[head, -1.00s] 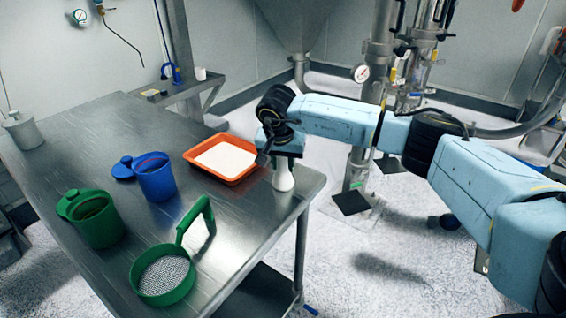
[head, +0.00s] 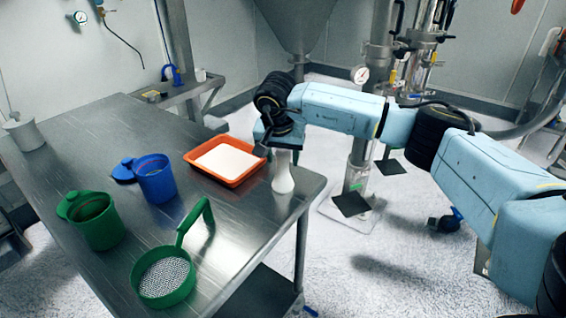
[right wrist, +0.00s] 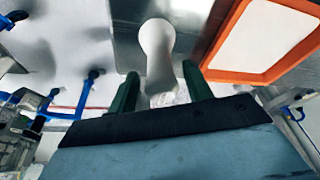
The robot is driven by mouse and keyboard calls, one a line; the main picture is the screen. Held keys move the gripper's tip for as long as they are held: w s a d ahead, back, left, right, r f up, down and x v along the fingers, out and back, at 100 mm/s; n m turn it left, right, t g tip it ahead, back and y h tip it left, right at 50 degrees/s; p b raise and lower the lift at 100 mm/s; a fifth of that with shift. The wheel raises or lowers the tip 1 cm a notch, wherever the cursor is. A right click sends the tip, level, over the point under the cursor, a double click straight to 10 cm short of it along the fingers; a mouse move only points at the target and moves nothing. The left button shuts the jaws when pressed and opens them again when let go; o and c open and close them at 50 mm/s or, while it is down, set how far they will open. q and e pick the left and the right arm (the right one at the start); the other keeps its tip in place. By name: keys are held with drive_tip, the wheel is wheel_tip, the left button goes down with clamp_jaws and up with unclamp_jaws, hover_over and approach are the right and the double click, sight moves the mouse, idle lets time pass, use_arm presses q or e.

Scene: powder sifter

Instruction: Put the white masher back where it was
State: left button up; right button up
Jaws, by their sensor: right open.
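The white masher (head: 283,178) stands upright on the right corner of the steel table, beside the orange tray. In the right wrist view the masher (right wrist: 157,48) shows between and beyond my two dark green fingers. My right gripper (head: 279,146) is open just above the masher's top and holds nothing. It also shows in the right wrist view (right wrist: 159,78). A small gap or light contact at the masher's top cannot be told apart. My left gripper is not in view.
The orange tray (head: 189,156) of white powder lies just left of the masher. A green sieve (head: 178,291), a blue cup (head: 157,182), a green cup (head: 101,228) and a white container (head: 24,133) stand on the steel table (head: 95,150). The table's right edge is close to the masher.

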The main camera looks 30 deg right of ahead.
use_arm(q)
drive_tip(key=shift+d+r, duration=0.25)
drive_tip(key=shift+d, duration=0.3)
use_arm(e)
drive_tip(key=v, duration=0.8)
drive_tip(key=shift+r, duration=0.2)
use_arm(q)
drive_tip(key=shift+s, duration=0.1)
use_arm(e)
drive_tip(key=shift+s+f, duration=0.1)
idle(0.3)
